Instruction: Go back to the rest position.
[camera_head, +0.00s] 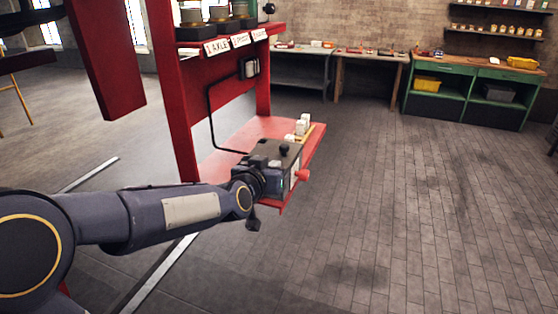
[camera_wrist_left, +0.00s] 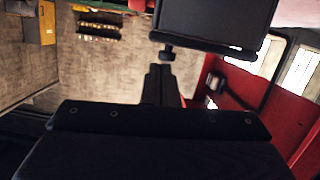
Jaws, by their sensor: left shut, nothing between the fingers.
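My left arm reaches in from the left in the head view, and my left gripper (camera_head: 283,170) is at the front edge of the red stand's lower shelf (camera_head: 222,160). In the left wrist view the fingers of my left gripper (camera_wrist_left: 160,85) are together, with nothing seen between them. In the head view the fingertips are hard to make out against dark parts around them. A red knob (camera_head: 302,175) shows just right of the gripper. My right gripper is not in view.
The stand's upper shelf (camera_head: 235,42) carries cans and labels. Small white blocks (camera_head: 302,125) are on the lower shelf. A dark panel (camera_wrist_left: 215,22) is close to the fingers in the wrist view. A green workbench (camera_head: 455,72) stands far back. The floor at right is clear.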

